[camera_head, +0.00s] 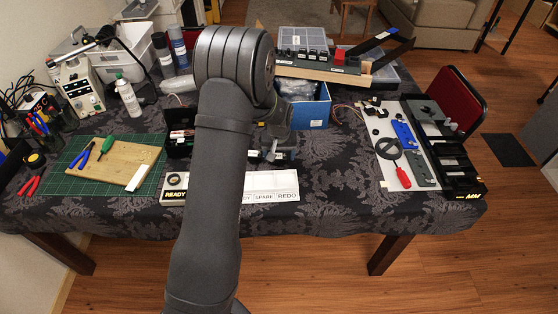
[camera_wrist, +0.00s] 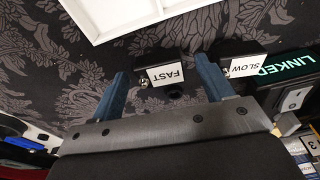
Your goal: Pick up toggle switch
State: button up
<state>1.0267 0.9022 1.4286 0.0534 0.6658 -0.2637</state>
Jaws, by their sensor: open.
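In the wrist view, my gripper (camera_wrist: 163,72) is open, with its two blue fingers apart and nothing held. A small black block with a white FAST label (camera_wrist: 166,77) shows between the fingers, with a small metal piece at its left end that looks like a toggle lever. A similar block labelled SLOW (camera_wrist: 243,66) lies just right of the right finger. I cannot tell for certain which block is the toggle switch. In the head view, my gripper (camera_head: 279,153) is over the middle of the table, partly hidden by my arm; the blocks are hard to make out there.
A black LINKED panel (camera_wrist: 291,66) with a rocker switch (camera_wrist: 293,98) is at the right of the wrist view. A white labelled tray (camera_head: 270,185) lies at the table's front. A blue box (camera_head: 310,112) stands behind my gripper. Dark patterned cloth (camera_head: 335,185) is clear to the right.

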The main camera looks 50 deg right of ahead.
jog(key=shift+w+d+f, duration=0.1)
jog(key=shift+d+f, duration=0.05)
jog(key=shift+f, duration=0.8)
jog(key=c, duration=1.1)
jog(key=shift+r, duration=0.1)
